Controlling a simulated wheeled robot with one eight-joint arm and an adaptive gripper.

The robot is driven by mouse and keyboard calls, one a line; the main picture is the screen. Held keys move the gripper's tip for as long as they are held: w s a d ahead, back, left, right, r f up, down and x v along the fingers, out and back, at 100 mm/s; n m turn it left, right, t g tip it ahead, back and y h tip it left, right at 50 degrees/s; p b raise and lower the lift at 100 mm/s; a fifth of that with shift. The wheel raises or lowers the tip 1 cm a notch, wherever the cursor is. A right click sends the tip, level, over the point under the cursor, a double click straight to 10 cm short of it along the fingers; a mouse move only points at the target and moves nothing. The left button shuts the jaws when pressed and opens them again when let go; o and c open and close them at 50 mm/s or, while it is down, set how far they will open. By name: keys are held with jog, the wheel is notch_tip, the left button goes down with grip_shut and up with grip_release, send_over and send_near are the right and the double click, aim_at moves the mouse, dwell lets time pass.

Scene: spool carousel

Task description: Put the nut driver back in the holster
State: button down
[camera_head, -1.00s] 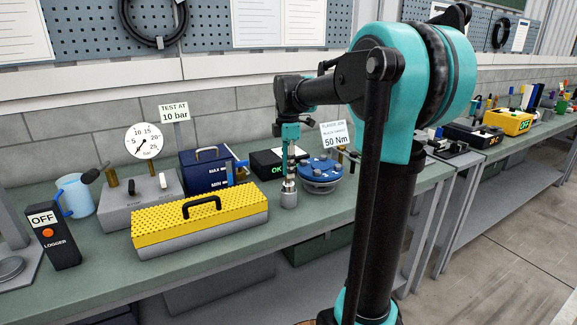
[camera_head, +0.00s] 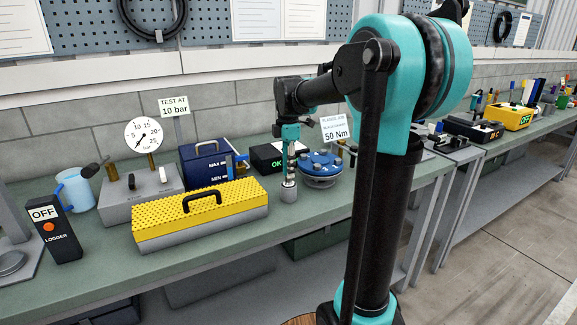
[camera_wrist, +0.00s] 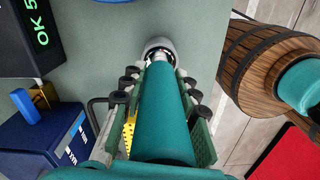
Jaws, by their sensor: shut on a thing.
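My gripper (camera_head: 291,146) is shut on the nut driver, and points down over the bench. In the wrist view the driver's teal handle (camera_wrist: 166,115) lies between the fingers, with a short silver shaft (camera_wrist: 160,58) beyond it. A small grey metal cylinder (camera_head: 288,191), which looks like the holster, stands on the bench directly below. It also shows in the wrist view (camera_wrist: 152,44). The driver's lower end is at the cylinder's mouth, roughly upright. I cannot tell how deep it sits, as the handle and fingers hide part of it.
A yellow-lidded box (camera_head: 200,215) stands close at left. A blue tank (camera_head: 207,163) and a black OK box (camera_head: 267,158) are behind. A blue round flange (camera_head: 321,170) with a 50 Nm sign (camera_head: 335,128) is close at right. The bench front (camera_head: 260,230) is clear.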

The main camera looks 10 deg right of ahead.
jog(key=shift+f, duration=0.45)
jog(key=c, duration=1.1)
grip_release()
jog(key=shift+o, duration=0.2)
notch_tip(320, 180, up, 12)
jog(key=shift+f, duration=0.1)
